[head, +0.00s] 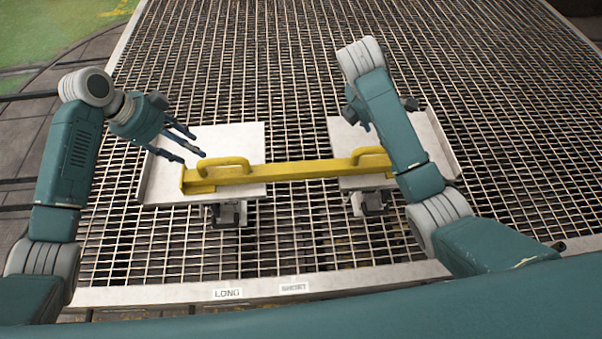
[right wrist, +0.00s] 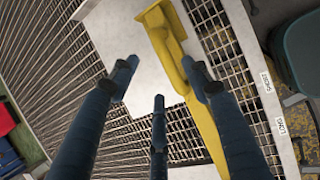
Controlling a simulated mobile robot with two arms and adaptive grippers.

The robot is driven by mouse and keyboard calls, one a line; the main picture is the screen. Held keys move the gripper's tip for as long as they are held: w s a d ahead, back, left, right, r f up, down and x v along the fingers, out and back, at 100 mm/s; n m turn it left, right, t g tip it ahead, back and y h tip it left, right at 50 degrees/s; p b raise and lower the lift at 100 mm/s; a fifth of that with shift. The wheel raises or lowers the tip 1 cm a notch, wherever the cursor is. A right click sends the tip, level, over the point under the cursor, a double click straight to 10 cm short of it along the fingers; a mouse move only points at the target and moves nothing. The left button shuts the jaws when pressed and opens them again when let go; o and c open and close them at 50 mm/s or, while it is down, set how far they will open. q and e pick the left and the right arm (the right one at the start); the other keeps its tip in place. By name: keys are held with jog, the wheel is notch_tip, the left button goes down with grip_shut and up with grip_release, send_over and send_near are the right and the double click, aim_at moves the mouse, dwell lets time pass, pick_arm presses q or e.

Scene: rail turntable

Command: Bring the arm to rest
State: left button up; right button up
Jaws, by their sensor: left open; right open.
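A yellow bar (head: 300,170) with two raised handles lies across a left white plate (head: 235,140) and a right white plate (head: 350,135). My left gripper (head: 188,146) is open and empty, above the left plate and to the left of the left handle (head: 225,165). My right gripper (head: 385,112) is mostly hidden behind my right arm in the head view, over the right plate. In the right wrist view its fingers (right wrist: 158,80) are spread and empty, with the bar (right wrist: 180,65) beyond them. My right arm covers the bar's right end in the head view.
The plates stand on brackets above a metal grating (head: 300,80). Labels, one reading LONG (head: 228,293), sit on the grating's front edge. Open grating lies behind the plates. Green floor (head: 50,35) shows at the far left.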

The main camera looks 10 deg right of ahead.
jog(key=shift+f, duration=0.1)
dwell(0.3)
